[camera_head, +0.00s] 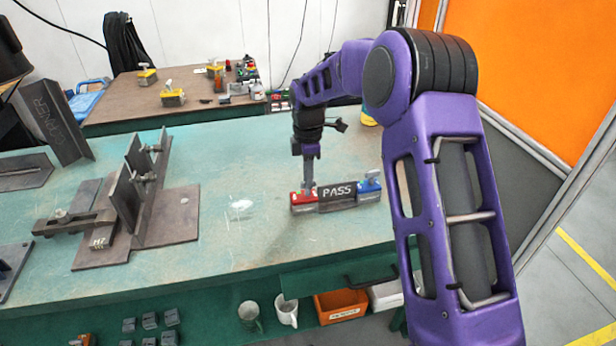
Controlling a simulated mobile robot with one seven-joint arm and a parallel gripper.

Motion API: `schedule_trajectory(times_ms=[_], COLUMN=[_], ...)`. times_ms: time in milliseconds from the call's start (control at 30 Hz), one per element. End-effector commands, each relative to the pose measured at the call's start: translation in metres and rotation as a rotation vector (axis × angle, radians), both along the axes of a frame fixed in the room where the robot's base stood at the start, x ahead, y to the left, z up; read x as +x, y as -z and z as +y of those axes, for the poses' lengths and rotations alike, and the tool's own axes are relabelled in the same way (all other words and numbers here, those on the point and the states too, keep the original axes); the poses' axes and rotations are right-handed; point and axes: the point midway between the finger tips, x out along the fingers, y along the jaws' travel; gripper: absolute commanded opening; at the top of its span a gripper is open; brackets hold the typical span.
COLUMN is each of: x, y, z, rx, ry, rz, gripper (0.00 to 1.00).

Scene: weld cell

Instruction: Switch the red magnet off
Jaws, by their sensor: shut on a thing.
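The red magnet (303,208) sits on the green bench at the left end of a dark plate marked PASS (337,198). A blue magnet (368,188) sits at the plate's right end. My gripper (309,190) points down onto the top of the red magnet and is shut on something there. That thing appears to be the red magnet's knob, but the fingers hide most of it. I cannot tell which way the knob is turned.
A steel fixture with upright plates and clamps (135,205) stands to the left on the bench. Bare bench top (240,245) lies between. An orange bin (340,306) and mugs sit below the front edge.

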Motion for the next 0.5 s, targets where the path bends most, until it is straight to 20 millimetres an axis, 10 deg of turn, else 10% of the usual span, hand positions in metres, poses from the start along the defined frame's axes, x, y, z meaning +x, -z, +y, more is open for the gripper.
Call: schedule_trajectory(times_ms=[500], x=[0.0001], y=[-0.0012], z=[0.0003], rx=[0.000], ry=[0.049], rz=[0.000], gripper=[0.00])
